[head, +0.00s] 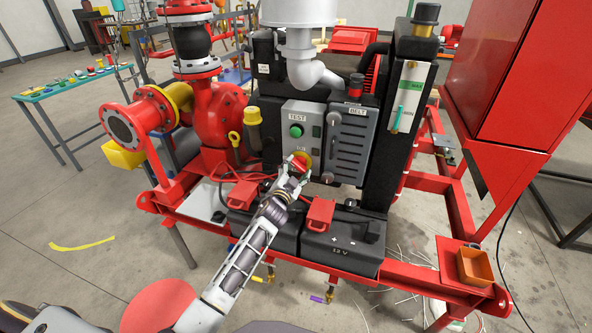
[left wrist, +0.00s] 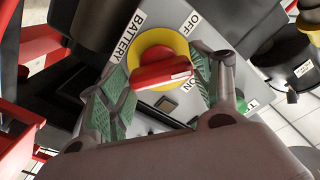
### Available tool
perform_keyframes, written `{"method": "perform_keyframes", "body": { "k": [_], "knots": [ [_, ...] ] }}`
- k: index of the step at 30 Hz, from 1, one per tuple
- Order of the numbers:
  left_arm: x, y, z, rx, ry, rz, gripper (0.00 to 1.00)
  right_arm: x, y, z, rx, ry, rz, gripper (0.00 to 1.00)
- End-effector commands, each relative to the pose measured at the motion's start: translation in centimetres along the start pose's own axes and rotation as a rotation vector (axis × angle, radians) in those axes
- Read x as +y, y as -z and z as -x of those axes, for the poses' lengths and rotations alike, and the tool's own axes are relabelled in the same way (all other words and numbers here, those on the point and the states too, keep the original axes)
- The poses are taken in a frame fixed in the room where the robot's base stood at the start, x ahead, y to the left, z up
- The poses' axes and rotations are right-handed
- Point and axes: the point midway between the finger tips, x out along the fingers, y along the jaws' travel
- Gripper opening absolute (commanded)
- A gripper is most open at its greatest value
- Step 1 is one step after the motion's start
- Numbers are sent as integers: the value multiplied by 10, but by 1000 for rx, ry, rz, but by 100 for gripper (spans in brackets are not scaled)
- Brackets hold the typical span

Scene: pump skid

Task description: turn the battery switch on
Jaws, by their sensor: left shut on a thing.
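The battery switch is a red bar handle (left wrist: 160,75) on a yellow disc (left wrist: 179,48), on a grey panel with BATTERY, OFF and ON labels. In the left wrist view, the handle's white-marked end lies close to the ON label (left wrist: 187,86); the OFF label (left wrist: 191,22) is farther up. In the head view, the switch (head: 301,160) sits low on the grey control box (head: 301,112), partly hidden by my left gripper (head: 296,168). My left gripper is shut on the red handle, with a green-padded finger on either side. My right gripper is not in view.
A green TEST button (head: 296,131) is above the switch. A louvred grey panel (head: 350,145) is to its right. Black batteries (head: 343,240) with red covers stand below, on the red skid frame. An orange box (head: 474,267) is at the frame's right corner.

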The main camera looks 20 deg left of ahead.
Motion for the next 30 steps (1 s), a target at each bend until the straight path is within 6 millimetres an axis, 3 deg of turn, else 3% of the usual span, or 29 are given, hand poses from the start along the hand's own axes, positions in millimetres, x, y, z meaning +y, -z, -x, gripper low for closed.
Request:
{"method": "perform_keyframes", "body": {
  "k": [21,30],
  "knots": [
    [1,-1,0,-1,-2,-675,40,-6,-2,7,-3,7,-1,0],
    [1,-1,0,0,-3,-871,40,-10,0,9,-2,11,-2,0]
  ]
}}
